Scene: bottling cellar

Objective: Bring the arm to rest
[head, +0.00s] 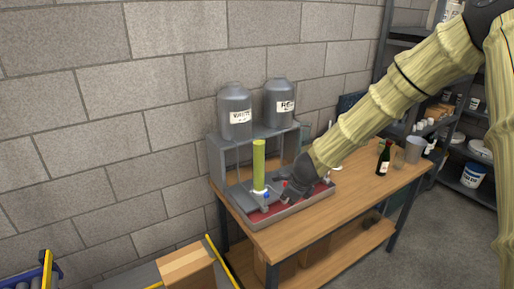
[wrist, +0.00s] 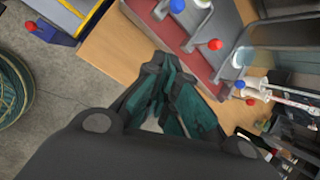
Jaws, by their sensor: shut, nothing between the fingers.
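My arm, in a pale ribbed sleeve, reaches in from the upper right in the head view. My gripper (head: 285,190) is at its end, low over the front of a grey dispenser stand, close to its red-lined tray (head: 262,214). In the wrist view my gripper (wrist: 163,98) has its dark green fingers together with nothing between them. Whether it touches the tray cannot be told.
Two labelled grey canisters (head: 235,112) (head: 279,103) top the stand. A yellow-green cylinder (head: 259,163) stands there, near blue and red knobs (wrist: 177,5) (wrist: 215,44). A dark bottle (head: 383,160) and grey cup (head: 414,150) stand right on the wooden table (head: 345,199).

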